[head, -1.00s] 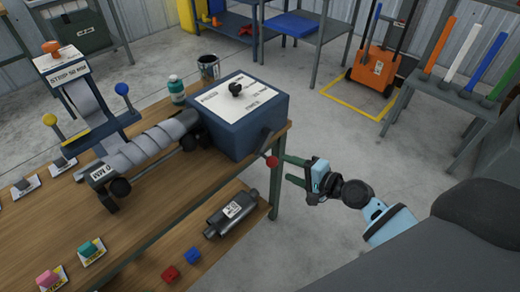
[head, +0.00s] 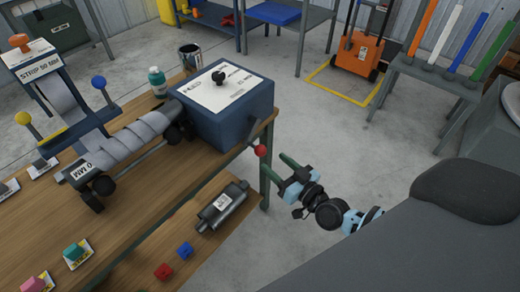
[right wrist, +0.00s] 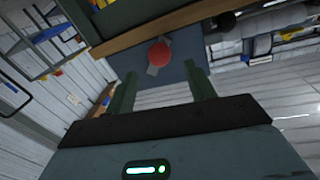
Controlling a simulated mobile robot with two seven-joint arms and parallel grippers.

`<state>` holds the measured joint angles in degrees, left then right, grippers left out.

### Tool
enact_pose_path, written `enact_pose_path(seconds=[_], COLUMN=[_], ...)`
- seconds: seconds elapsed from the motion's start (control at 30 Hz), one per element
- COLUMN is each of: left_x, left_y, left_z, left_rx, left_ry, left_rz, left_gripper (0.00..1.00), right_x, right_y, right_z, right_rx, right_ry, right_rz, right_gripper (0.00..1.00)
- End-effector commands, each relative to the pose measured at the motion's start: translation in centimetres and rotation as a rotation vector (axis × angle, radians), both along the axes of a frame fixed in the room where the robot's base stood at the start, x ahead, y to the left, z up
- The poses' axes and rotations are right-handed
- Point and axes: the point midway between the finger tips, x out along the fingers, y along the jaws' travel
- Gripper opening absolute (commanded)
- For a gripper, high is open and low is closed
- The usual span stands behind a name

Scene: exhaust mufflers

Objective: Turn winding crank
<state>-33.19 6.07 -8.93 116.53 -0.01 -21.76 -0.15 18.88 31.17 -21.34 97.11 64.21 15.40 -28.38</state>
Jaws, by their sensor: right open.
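The winding crank has a red ball knob (head: 261,150) on a dark arm at the right side of the blue machine box (head: 225,115). The box stands at the right end of the wooden workbench. My right gripper (head: 284,166) is open and empty, just right of and slightly below the knob, apart from it. In the right wrist view the red knob (right wrist: 159,54) shows ahead, between the lines of the two green fingers (right wrist: 163,90) and beyond their tips. A grey wrapped roll (head: 130,145) lies left of the box. My left gripper is not in view.
A green bottle (head: 157,82) and a can (head: 190,57) stand behind the box. Open floor (head: 330,130) lies right of the bench.

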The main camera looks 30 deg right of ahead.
Motion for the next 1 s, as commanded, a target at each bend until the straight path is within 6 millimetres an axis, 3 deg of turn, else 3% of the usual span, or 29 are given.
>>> enact_pose_path(seconds=[0.6,1.0], left_x=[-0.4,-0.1], left_y=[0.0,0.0], left_z=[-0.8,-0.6], left_rx=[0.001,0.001], left_ry=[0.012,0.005], left_rz=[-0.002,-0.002], left_gripper=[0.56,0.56], right_x=[6.8,7.5], right_y=[1.6,1.8], right_z=[0.0,0.0], right_rx=[0.004,0.003], right_ry=[0.001,0.001], right_rz=[0.000,0.001], right_gripper=[0.54,0.54])
